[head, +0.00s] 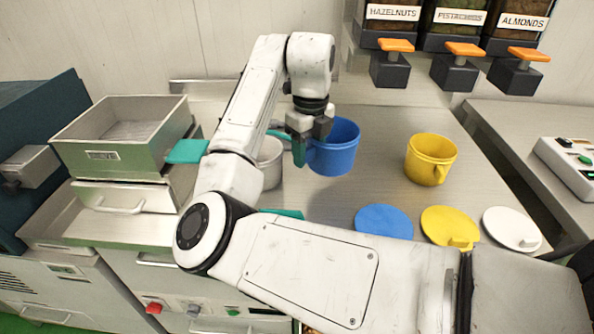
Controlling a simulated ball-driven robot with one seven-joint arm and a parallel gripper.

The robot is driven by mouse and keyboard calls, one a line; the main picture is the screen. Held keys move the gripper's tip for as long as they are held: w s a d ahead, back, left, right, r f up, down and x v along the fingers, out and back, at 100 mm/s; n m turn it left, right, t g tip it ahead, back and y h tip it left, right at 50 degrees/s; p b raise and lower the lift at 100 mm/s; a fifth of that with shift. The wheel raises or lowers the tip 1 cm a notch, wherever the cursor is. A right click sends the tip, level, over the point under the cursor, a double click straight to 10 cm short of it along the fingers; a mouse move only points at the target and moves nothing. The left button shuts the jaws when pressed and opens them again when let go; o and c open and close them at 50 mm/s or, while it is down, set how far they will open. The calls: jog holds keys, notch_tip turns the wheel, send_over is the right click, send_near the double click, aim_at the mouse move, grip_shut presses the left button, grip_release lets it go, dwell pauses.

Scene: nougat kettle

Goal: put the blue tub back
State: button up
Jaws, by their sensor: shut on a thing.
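The blue tub (337,152) is upright near the middle of the head view, open at the top, over the steel worktop. My gripper (310,130) is at the tub's left rim and is shut on it. The fingertips and the exact grip are partly hidden. I cannot tell whether the tub's base touches the worktop. A blue lid (384,222) lies flat in front of it.
A yellow tub (428,162) stands to the right, with a yellow lid (447,224) and white lid (512,230) in front. A white tub (270,168) is partly hidden behind my arm. Metal drawers (120,160) stand left; dispensers (460,60) hang above. Worktop between tubs is clear.

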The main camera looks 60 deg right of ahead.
jog(key=shift+w+d+f+p, duration=0.1)
jog(key=shift+w+f, duration=0.45)
jog(key=shift+f, duration=0.65)
jog(key=shift+w+f+p, duration=0.15)
jog(key=shift+w+f, duration=0.45)
jog(key=shift+f, duration=0.6)
jog(key=shift+w+d+f+p, duration=0.1)
jog(key=shift+w+f, duration=0.45)
jog(key=shift+f, duration=0.65)
jog(key=shift+f, duration=0.1)
jog(key=o, duration=1.1)
notch_tip(320, 180, up, 12)
jog(key=shift+s+a+r, duration=0.1)
jog(key=shift+a, duration=0.05)
